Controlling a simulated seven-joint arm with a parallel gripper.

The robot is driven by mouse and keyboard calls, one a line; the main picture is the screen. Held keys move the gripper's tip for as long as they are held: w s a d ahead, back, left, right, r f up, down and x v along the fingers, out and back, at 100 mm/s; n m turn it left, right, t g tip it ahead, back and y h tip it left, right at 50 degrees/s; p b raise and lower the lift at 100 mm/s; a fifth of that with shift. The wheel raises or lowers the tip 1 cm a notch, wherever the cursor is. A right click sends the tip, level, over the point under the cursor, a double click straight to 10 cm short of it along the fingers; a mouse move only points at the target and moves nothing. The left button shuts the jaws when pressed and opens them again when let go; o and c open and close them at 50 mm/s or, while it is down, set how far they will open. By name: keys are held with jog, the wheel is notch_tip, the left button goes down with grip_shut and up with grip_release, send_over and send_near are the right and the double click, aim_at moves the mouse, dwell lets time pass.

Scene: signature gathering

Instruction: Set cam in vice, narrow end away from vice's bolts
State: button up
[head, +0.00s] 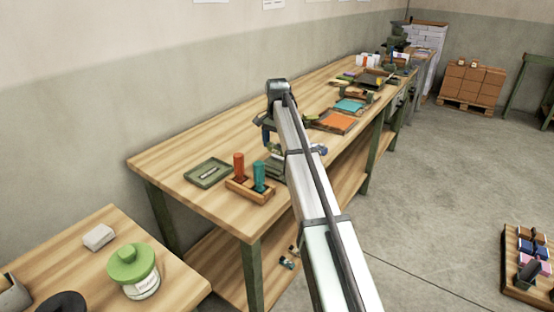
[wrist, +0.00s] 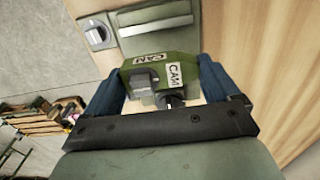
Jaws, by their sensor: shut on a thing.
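The cam (wrist: 188,64) is a green block with white CAM labels and dark grey metal parts on its near side. In the wrist view, my gripper (wrist: 162,82) has its blue fingers on both sides of the cam and is shut on it. The green vice (wrist: 160,40) lies just beyond the cam, with a pale metal jaw strip and a round bolt at its left. Whether the cam touches the vice, and which way its narrow end points, I cannot tell. In the head view, my gripper (head: 268,132) is over the workbench, and my arm partly hides the vice (head: 275,166).
On the workbench (head: 160,163) are a green tray (head: 208,173) and a wooden holder (head: 250,190) with an orange and a teal cylinder, close left of the vice. Orange and teal trays lie farther along. A side table (head: 185,283) holds a green-lidded jar (head: 134,270).

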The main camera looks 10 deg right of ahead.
aim_at(277, 166)
jog(key=shift+f, duration=2.95)
jog(key=shift+f, duration=0.1)
jog(key=o, duration=1.1)
notch_tip(277, 166, up, 12)
jog(key=shift+r, duration=0.1)
